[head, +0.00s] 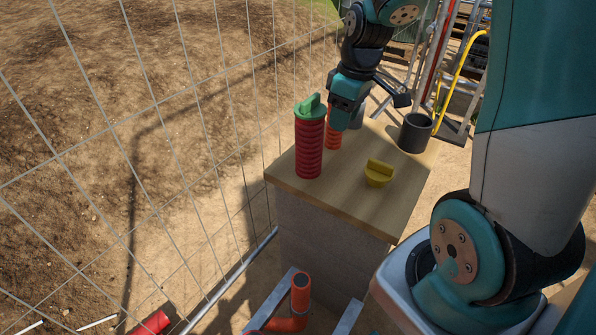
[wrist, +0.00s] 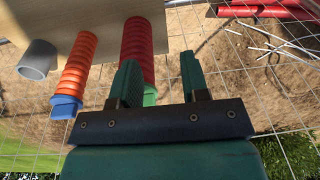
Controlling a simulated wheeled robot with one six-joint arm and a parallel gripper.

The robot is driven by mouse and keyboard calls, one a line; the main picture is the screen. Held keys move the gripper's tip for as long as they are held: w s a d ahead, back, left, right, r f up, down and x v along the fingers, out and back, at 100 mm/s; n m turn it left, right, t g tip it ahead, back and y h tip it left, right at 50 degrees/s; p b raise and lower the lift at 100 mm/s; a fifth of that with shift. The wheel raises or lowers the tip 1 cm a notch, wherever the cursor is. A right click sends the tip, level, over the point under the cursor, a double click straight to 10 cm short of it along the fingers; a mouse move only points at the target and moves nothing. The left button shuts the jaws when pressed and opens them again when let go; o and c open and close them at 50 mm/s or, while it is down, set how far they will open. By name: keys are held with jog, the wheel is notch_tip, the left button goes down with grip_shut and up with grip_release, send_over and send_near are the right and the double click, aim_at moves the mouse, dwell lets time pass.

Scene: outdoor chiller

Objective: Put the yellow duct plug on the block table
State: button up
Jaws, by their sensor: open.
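The yellow duct plug (head: 378,173) sits by itself on the wooden top of the block table (head: 360,207), right of the red duct, with its grip tab upward. It does not show in the wrist view. My gripper (head: 341,114) is over the far part of the table, behind and left of the yellow plug and apart from it. In the wrist view my gripper (wrist: 160,78) is open, with nothing between its fingers.
A red ribbed duct (head: 309,150) with a green plug (head: 309,107) stands at the table's left. An orange duct (head: 333,137) with a blue plug (wrist: 65,106) and a grey tube (wrist: 37,60) stand behind. A dark cup (head: 415,132) stands at right. Wire fencing (head: 200,150) runs along the left.

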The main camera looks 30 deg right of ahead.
jog(key=s+a+r+n+y, duration=0.1)
jog(key=s+a+r, duration=0.2)
jog(key=a, duration=0.5)
jog(key=s+a+r+y, duration=0.1)
jog(key=s+a+r, duration=0.2)
jog(key=a, duration=0.5)
jog(key=s+a+r+g+y, duration=0.1)
jog(key=s+a+r, duration=0.1)
jog(key=s+a, duration=0.6)
jog(key=s, duration=0.3)
jog(key=shift+s+r+n, duration=0.2)
jog(key=shift+n, duration=0.2)
